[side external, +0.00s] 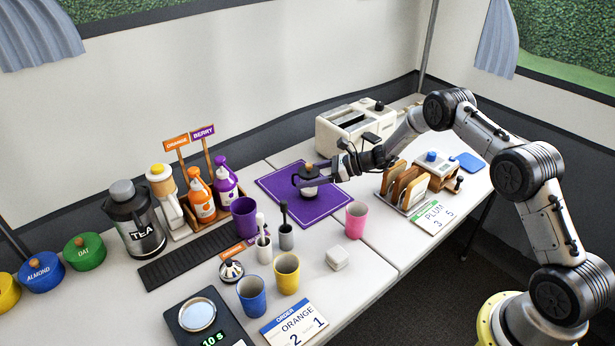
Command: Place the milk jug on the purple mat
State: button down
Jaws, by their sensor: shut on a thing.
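The purple mat (319,210) lies flat on the white table, in front of the toaster. My gripper (310,179) reaches in from the right over the mat. It is shut on a small jug (308,191) with a tan knob on its lid, which I take to be the milk jug. The jug is upright over the middle of the mat. My fingers cover part of its body. I cannot tell whether its base touches the mat or is slightly above it.
A white toaster (350,127) stands behind the mat and a toast rack (405,187) to its right. A pink cup (356,220) is near the mat's front right edge. A purple cup (244,217) and grey shaker (286,236) are at its left.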

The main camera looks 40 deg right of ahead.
jog(key=shift+r, duration=0.1)
grip_release()
jog(key=shift+f, duration=0.2)
jog(key=shift+r, duration=0.25)
jog(key=v, duration=1.2)
